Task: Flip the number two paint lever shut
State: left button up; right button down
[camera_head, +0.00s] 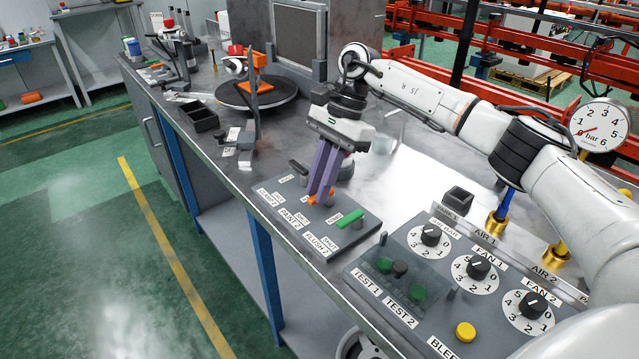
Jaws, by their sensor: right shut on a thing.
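The lever panel (277,222) lies on the front part of the grey bench, with plates for several levers. The middle row carries the label "PAINT 2" (289,219). My right gripper (318,197) reaches down over that row, its purple fingers shut on the paint 2 lever, which the fingers mostly hide. Orange shows at the fingertips, and I cannot tell whether it is lever or finger. The lever's angle cannot be made out. A green lever (349,218) sits beside the fingers in the "FLUSH 2" row. A dark lever (298,167) lies behind them. My left gripper is not in view.
A knob panel (384,299) with fan dials and a yellow button (465,332) stands at the near right. A small black box (457,199) sits behind it. A dark turntable (277,99) and a black tray (200,118) are farther back. A pressure gauge (599,125) stands right.

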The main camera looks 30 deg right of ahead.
jog(key=shift+r, duration=0.1)
jog(key=c, duration=1.7)
grip_release()
jog(key=shift+r, duration=0.1)
jog(key=v, duration=1)
jog(key=shift+s, duration=0.1)
